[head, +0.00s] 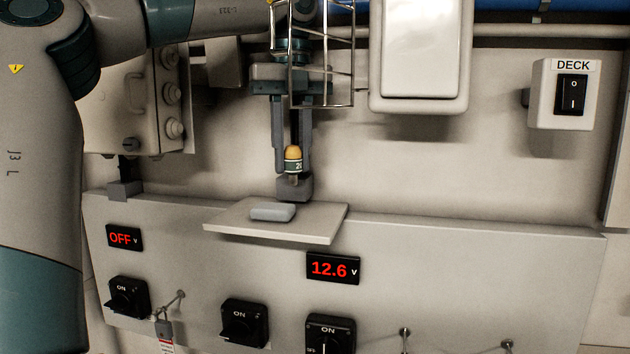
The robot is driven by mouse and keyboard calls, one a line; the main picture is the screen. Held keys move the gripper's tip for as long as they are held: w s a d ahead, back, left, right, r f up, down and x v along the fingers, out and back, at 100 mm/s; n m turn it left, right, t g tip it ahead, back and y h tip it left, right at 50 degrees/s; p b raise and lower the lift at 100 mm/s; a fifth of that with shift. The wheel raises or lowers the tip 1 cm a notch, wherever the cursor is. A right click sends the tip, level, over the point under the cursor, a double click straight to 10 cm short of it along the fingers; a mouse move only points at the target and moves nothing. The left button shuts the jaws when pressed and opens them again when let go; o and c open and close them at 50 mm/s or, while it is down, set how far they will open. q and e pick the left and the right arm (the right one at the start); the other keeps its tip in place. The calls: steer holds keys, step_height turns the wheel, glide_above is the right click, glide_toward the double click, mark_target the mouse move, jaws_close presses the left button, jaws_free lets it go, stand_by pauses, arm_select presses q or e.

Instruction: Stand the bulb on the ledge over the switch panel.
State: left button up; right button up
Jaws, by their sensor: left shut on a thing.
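The gripper points down, above and behind the ledge (325,217). The ledge is a pale flat plate sticking out from the top of the switch panel (480,265). The bulb's tip appears above the ledge's back edge; I cannot tell the exact gap. My right gripper is not in view.
A flat grey block (272,212) lies on the ledge's left middle; its right part is bare. A wire cage (322,60) hangs in front of my left wrist. A white box (422,55) and the DECK switch (563,93) are on the wall at right.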

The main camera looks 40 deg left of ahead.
arm_select(q)
steer(key=w+f, duration=0.1)
steer(key=w+d+p, duration=0.1)
steer(key=w+d+f, duration=0.1)
steer(key=w, duration=0.1)
steer(key=shift+d+f, duration=0.1)
steer(key=shift+f, duration=0.2)
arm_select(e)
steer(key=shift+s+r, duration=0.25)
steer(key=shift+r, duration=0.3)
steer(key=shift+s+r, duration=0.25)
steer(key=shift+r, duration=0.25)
arm_select(q)
steer(key=shift+s+f+p, duration=0.1)
steer(key=shift+p, duration=0.25)
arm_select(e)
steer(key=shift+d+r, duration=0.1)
arm_select(q)
steer(key=shift+f+p, duration=0.5)
steer(key=shift+f, duration=0.15)
steer(key=shift+f+p, duration=0.5)
steer(key=shift+f, duration=0.8)
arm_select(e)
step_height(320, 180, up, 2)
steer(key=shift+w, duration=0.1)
arm_select(q)
steer(key=o, duration=1)
steer(key=shift+f, duration=0.1)
